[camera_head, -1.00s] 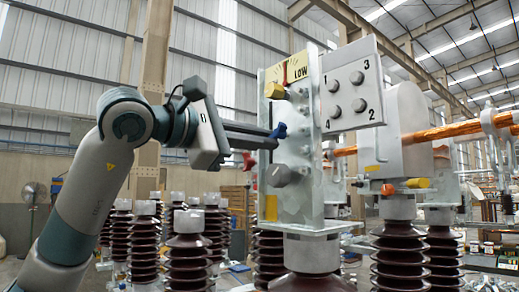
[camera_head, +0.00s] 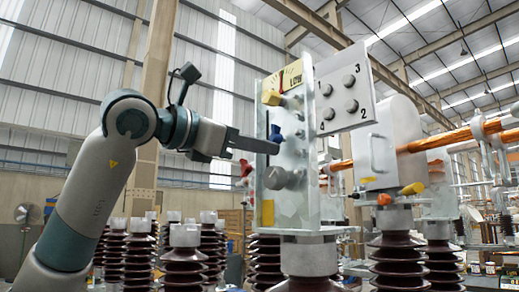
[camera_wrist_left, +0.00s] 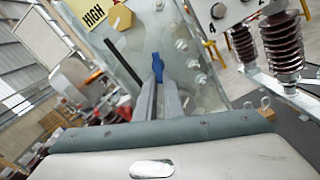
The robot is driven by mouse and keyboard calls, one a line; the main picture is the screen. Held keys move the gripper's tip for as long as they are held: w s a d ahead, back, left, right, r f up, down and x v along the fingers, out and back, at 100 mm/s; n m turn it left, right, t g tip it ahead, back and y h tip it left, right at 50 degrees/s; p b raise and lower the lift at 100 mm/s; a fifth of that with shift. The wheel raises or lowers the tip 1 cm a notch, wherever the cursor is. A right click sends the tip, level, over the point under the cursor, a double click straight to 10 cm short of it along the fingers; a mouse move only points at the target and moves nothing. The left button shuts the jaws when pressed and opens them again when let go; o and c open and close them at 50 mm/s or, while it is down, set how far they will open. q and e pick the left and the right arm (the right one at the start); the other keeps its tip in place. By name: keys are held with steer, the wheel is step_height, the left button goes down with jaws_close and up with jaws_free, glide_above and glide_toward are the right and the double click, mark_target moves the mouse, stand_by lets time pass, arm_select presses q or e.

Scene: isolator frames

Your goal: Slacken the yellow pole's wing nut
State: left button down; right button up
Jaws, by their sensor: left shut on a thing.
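The pole in front has an upright metal panel (camera_head: 300,165) with a yellow dial and a yellow strip (camera_head: 267,212) low on its edge. A small blue wing nut (camera_head: 276,133) sits on the panel's left face. My left gripper (camera_head: 274,147) reaches in from the left with its fingertips at this nut. In the left wrist view the blue wing nut (camera_wrist_left: 158,66) shows at the tips of my left gripper (camera_wrist_left: 157,82), which is shut on it. The fingers partly hide the nut. My right gripper is not in view.
A yellow knob (camera_head: 271,98) sits above the nut and a grey round knob (camera_head: 275,177) below it. A plate with numbered buttons (camera_head: 345,88) stands right of the panel. Brown ribbed insulators (camera_head: 184,262) stand lower left.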

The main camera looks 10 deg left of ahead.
arm_select(q)
steer(key=shift+r, duration=0.15)
steer(key=c, duration=2.2)
jaws_free()
steer(key=o, duration=0.4)
steer(key=shift+d, duration=0.2)
steer(key=shift+c, duration=0.2)
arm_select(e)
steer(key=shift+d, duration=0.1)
arm_select(q)
steer(key=shift+a, duration=0.15)
